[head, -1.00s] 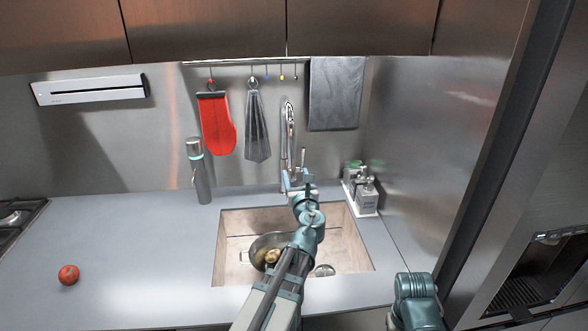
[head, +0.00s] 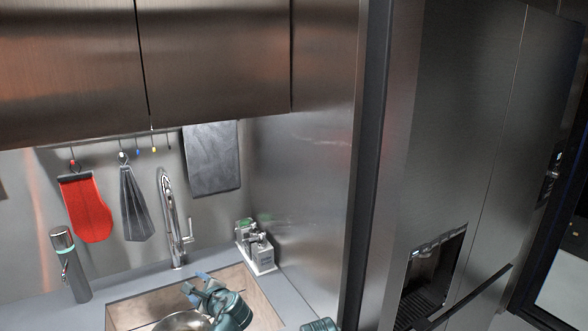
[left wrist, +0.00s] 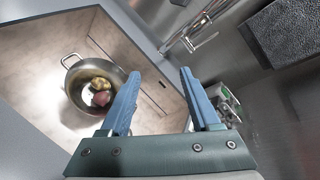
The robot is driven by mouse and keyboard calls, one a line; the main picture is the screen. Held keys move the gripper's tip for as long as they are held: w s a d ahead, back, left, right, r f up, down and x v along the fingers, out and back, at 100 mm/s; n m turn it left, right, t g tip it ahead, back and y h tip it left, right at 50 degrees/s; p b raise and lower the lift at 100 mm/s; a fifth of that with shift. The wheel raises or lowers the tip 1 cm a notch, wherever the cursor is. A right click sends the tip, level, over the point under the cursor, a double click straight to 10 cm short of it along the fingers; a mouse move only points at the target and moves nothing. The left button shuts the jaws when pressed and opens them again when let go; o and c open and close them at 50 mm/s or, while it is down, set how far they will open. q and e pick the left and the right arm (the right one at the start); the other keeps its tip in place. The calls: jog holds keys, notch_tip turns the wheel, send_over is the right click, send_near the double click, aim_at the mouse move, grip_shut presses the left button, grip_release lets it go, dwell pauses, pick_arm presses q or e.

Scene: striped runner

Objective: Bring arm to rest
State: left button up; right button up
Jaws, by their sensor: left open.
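My left gripper (head: 205,286) is over the sink (head: 135,309) in the head view, with its arm below it cut off by the bottom edge. In the left wrist view its two blue fingers (left wrist: 160,98) are apart with nothing between them. A metal pot (left wrist: 77,82) stands in the sink and holds a yellowish item (left wrist: 101,83) and a reddish item (left wrist: 101,99). In the head view only part of the pot (head: 183,322) shows, beside the gripper. A small teal part of my other arm shows at the bottom edge; its gripper is out of view.
The faucet (head: 170,215) rises behind the sink. A soap caddy (head: 255,247) stands right of it, and a dark bottle (head: 71,264) stands to the left. A tall fridge (head: 460,160) fills the right side.

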pick_arm(q)
jog(key=s+d+f+n+g+h, duration=0.1)
jog(key=s+d+f+n+g, duration=0.1)
jog(key=s+d+f+n, duration=0.1)
jog(key=s+d+f+n+g+h, duration=0.1)
jog(key=s+d+f+n+h, duration=0.1)
jog(key=s+d+f+n, duration=0.1)
jog(key=s+d+f+n+g+h, duration=0.1)
jog(key=s+d+f+n+g, duration=0.1)
jog(key=s+d+f+n, duration=0.1)
jog(key=shift+s+d+f+g+h, duration=0.1)
jog(key=shift+s+d+f, duration=0.15)
jog(key=shift+d, duration=0.2)
jog(key=shift+s+d+f+g+h, duration=0.1)
jog(key=shift+s+d+f, duration=0.15)
jog(key=shift+d, duration=0.2)
jog(key=shift+s+d+f+g+h, duration=0.15)
jog(key=shift+d+f, duration=0.15)
jog(key=shift+d, duration=0.15)
jog(key=s+d+f+n+g+h, duration=0.3)
jog(key=s+d+n+g, duration=0.1)
jog(key=s+d, duration=0.6)
jog(key=shift+s+d+f+n+h, duration=0.2)
jog(key=shift+s+d+n+h, duration=0.15)
jog(key=shift+s+n, duration=0.15)
jog(key=shift+w+g, duration=0.1)
jog(key=shift+g, duration=0.15)
jog(key=shift+c, duration=0.3)
